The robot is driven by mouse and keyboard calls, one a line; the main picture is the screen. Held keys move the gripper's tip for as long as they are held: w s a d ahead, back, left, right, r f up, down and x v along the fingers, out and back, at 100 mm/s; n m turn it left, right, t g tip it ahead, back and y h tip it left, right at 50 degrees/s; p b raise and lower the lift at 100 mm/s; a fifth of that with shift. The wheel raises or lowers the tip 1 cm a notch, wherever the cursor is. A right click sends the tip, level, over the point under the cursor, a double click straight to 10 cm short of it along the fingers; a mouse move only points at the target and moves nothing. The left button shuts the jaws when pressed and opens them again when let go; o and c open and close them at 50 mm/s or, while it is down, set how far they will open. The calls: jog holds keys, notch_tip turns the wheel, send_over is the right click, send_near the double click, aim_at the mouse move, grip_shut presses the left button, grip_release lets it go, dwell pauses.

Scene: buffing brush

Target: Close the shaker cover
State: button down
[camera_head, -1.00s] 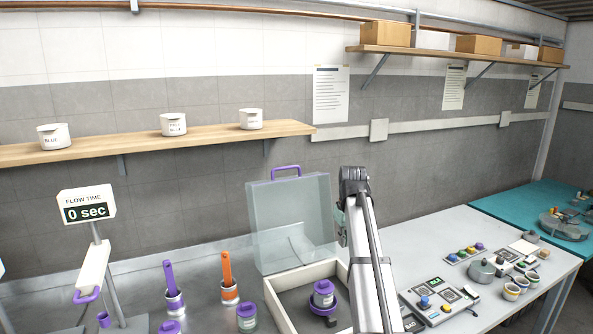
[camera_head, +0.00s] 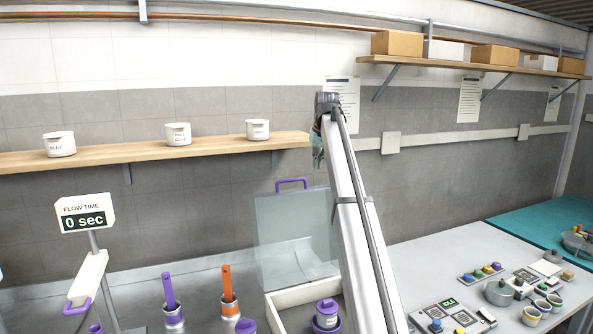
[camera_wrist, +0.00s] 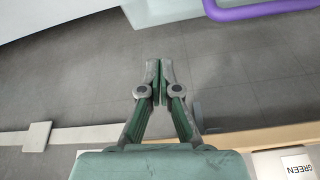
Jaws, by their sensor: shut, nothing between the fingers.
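The shaker is a white-walled box (camera_head: 290,297) with a clear cover (camera_head: 290,232) standing upright and open at its back. The cover has a purple handle (camera_head: 291,184) on its top edge; a purple bar, likely this handle, shows at top right in the wrist view (camera_wrist: 255,10). A purple-lidded container (camera_head: 327,314) sits inside the box. My gripper (camera_wrist: 160,82) is shut and empty in the wrist view, apart from the purple bar. In the head view, only a green part of it shows above the cover, right of the handle; my arm hides the rest and the box's right side.
A wooden shelf (camera_head: 220,148) with several white pots runs along the wall left of my arm. Purple (camera_head: 170,290) and orange (camera_head: 228,284) brushes stand in cans left of the box. Button panels and pots (camera_head: 500,292) occupy the right table. Air above the cover is clear.

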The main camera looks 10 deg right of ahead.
jog(key=s+a+r+n, duration=0.1)
jog(key=a+r+n, duration=0.1)
jog(key=a+r, duration=0.55)
jog(key=shift+g, duration=0.3)
jog(key=f+p, duration=0.2)
jog(key=f, duration=0.1)
jog(key=a+f+p, duration=0.1)
jog(key=f+p, duration=0.1)
jog(key=f, duration=0.1)
jog(key=f+p, duration=0.2)
jog(key=f, duration=0.2)
jog(key=shift+s+a+f, duration=0.1)
jog(key=shift+s+a, duration=0.1)
jog(key=shift+s, duration=0.45)
jog(key=shift+f, duration=0.1)
jog(key=shift+s, duration=0.1)
